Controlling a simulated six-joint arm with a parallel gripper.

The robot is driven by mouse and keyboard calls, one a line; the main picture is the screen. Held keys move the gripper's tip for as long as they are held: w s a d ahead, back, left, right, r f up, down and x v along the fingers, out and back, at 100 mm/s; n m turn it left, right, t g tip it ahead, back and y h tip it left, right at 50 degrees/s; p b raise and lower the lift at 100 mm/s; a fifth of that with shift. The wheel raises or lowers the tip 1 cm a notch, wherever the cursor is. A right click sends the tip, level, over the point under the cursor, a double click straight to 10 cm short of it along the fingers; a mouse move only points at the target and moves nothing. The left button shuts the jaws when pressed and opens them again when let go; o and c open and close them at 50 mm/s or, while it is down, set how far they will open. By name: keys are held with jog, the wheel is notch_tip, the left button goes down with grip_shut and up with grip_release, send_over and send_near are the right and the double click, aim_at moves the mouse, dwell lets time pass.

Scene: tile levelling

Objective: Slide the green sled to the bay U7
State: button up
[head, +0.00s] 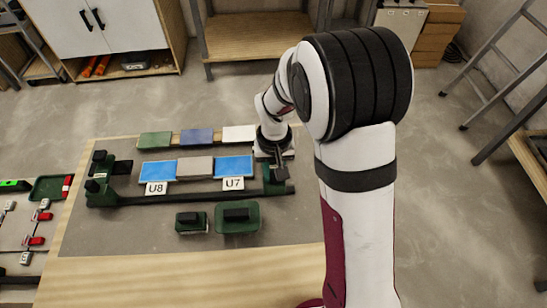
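Label U7 (233,183) stands at the front of the right blue bay (234,166). Label U8 (157,188) marks the left blue bay (157,170), and a grey tile (195,167) lies between the bays. A long dark rail (190,198) runs in front of them. A dark green block with black knobs (98,186) is at its left end and another green block (276,182) at its right end; I cannot tell which is the sled. My gripper (281,160) is at the right end, close to the right block; its fingers are too small to read and contact is unclear.
Green (154,139), blue (197,136) and white (239,133) tiles lie behind the bays. Two green pieces with black handles, one small (192,223) and one larger (238,217), stand in front of the rail. A tool board (18,240) is at the far left.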

grip_shut()
jog(key=shift+a, duration=3.55)
jog(key=o, duration=0.6)
grip_release()
jog(key=shift+r, duration=0.1)
notch_tip(320, 180, up, 7)
jog(key=s+d+r+m, duration=0.2)
jog(key=s+d+r, duration=0.4)
jog(key=s, duration=0.2)
jog(key=s+d+m+y, duration=0.1)
jog(key=s+d, duration=0.1)
jog(key=s, duration=0.5)
jog(key=s+d+r+m, duration=0.1)
jog(key=s+d+m, duration=0.1)
jog(key=s, duration=0.6)
jog(key=shift+m+y, duration=0.3)
jog(key=shift+y, duration=0.1)
